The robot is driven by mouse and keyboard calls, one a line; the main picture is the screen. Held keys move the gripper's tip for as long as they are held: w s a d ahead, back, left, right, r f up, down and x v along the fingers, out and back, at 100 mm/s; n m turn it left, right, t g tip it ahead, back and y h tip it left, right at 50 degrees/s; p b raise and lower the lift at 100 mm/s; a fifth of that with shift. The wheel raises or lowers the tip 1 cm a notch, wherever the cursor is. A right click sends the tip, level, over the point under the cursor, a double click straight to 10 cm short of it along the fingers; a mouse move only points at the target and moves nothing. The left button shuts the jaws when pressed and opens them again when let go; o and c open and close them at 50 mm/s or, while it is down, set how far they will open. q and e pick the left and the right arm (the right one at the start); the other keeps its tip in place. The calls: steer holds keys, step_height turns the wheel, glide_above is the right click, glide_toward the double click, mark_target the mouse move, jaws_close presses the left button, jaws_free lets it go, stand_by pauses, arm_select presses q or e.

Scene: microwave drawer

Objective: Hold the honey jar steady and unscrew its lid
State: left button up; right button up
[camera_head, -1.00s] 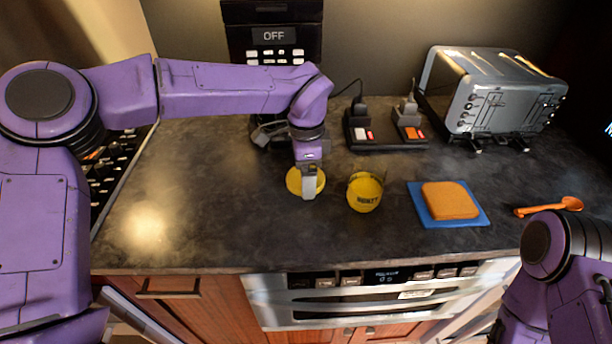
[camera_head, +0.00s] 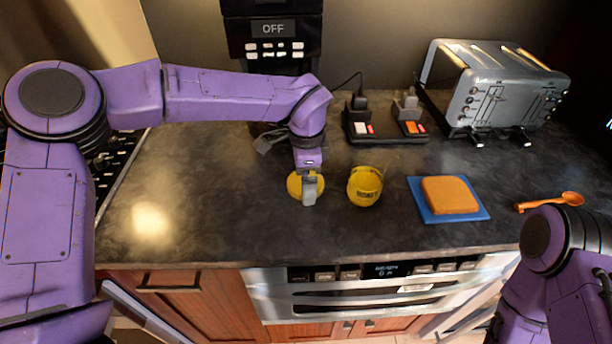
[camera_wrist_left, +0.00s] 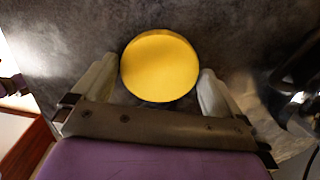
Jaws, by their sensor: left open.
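The honey jar (camera_head: 364,190) is a yellow, upright jar with a HONEY label on the counter, its top without a lid. The round yellow lid (camera_head: 294,186) is apart from the jar, to its left. My left gripper (camera_head: 310,200) is over the lid and partly hides it in the head view. In the left wrist view the lid (camera_wrist_left: 160,65) lies between the two open fingers (camera_wrist_left: 160,92). I cannot tell whether the lid rests flat on the counter. My right arm shows at the lower right, but its gripper is out of view.
An orange sponge-like block (camera_head: 449,194) lies on a blue square (camera_head: 428,212) right of the jar. An orange spoon (camera_head: 550,202) is farther right. Behind stand a black device with plugs (camera_head: 385,128) and a toaster (camera_head: 490,90). The front left counter (camera_head: 190,225) is clear.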

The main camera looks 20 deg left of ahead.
arm_select(q)
step_height(320, 180, up, 12)
steer(key=b, duration=0.1)
steer(key=shift+r, duration=0.2)
stand_by(1.1)
